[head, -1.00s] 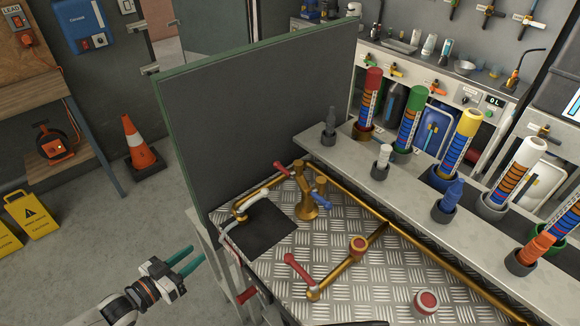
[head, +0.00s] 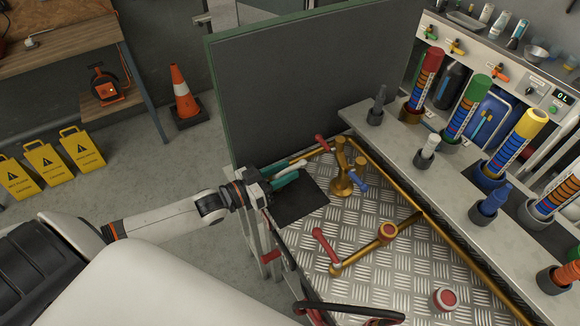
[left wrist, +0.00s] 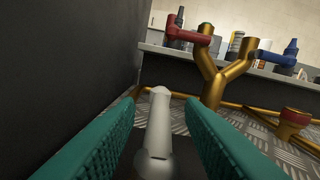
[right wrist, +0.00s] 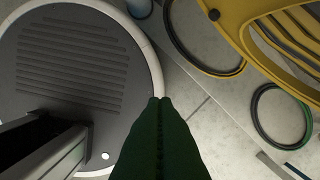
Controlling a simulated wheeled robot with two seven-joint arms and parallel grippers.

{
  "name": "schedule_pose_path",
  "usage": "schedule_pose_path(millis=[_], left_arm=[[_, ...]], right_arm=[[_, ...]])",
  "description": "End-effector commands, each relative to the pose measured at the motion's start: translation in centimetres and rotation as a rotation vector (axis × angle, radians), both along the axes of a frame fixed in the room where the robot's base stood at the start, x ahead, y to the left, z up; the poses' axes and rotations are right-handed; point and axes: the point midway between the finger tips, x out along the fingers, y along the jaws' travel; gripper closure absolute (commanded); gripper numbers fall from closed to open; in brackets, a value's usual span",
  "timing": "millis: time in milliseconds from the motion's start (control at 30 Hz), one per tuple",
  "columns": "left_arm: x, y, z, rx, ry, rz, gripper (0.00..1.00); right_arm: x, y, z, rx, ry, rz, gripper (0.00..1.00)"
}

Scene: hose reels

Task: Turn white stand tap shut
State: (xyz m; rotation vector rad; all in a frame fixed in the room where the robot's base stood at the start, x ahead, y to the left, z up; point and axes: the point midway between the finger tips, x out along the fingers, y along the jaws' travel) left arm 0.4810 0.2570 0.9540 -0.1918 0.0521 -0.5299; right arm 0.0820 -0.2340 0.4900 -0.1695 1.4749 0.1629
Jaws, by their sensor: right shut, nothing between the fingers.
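The white tap handle (left wrist: 159,125) stands between the two teal fingers of my left gripper (left wrist: 160,125) in the left wrist view. The fingers are open, one on each side, with a gap to the handle. In the head view the white handle (head: 303,166) shows just past the left gripper (head: 290,173), over the dark mat; the gripper hides much of the tap. My right gripper (right wrist: 160,100) shows only in its own wrist view, shut and empty, above the floor and a round grey base.
Right of the white tap stands a forked brass tap (head: 342,183) with red and blue levers. Nearer are a red lever (head: 325,245) on a brass pipe and a red button (head: 444,299). A dark upright panel (head: 310,90) closes the left side. A shelf (head: 400,150) with coloured tubes runs behind.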

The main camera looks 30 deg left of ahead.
Motion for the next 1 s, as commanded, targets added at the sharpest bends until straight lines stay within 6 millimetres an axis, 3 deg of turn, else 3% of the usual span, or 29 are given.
schedule_pose_path(millis=[200,500,567,733,1000], left_arm=[[1.5,-0.9,0.1,-0.001,-0.001,-0.001,0.65],[1.7,-1.1,0.0,0.0,0.001,-0.001,0.65],[1.7,-1.1,0.0,0.0,0.001,-0.001,0.71],[1.7,-1.1,0.0,0.0,0.001,-0.001,0.99],[1.5,-0.8,-0.1,0.0,0.001,-0.006,1.0]], right_arm=[[0.1,-0.1,0.3,-0.002,-0.001,0.001,1.0],[0.1,-0.3,0.3,-0.004,-0.003,0.002,1.0],[0.1,-0.3,0.3,-0.004,-0.003,0.002,1.0],[0.1,-0.3,0.3,-0.004,-0.003,0.002,1.0],[0.2,-0.3,0.3,-0.003,-0.004,0.002,1.0]])
